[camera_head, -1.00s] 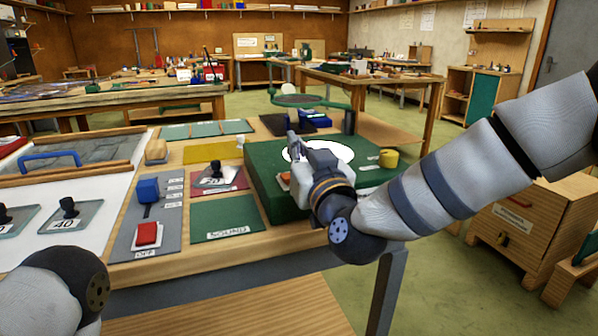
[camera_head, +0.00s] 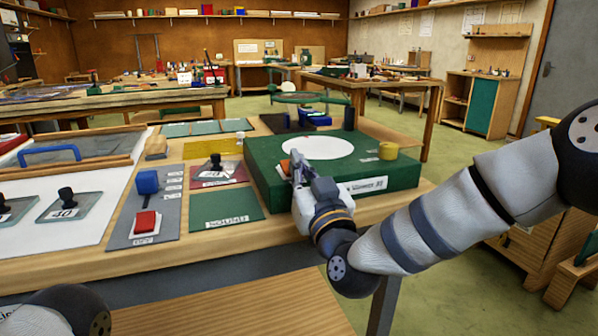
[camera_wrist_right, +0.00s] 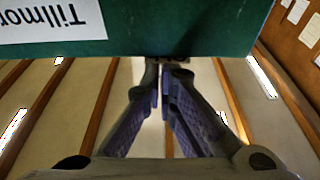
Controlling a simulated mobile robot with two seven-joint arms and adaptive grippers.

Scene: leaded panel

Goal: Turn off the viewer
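The viewer is a green box (camera_head: 400,176) with a bright white disc (camera_head: 318,147) on top and a white label on its front. A small orange-red piece (camera_head: 285,165) shows at the left of its top, partly behind my right gripper (camera_head: 296,160). That gripper stands at the box's front left edge; I cannot tell whether it touches the box. In the right wrist view the fingers (camera_wrist_right: 163,72) lie together at the tips with nothing visible between them, and the green box (camera_wrist_right: 190,30) with its upside-down label fills the top. My left gripper is out of view.
Left of the viewer, a grey panel (camera_head: 172,212) carries a blue slider block (camera_head: 147,181) and a red button (camera_head: 145,222) marked OFF. A green plate (camera_head: 226,208) lies between.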

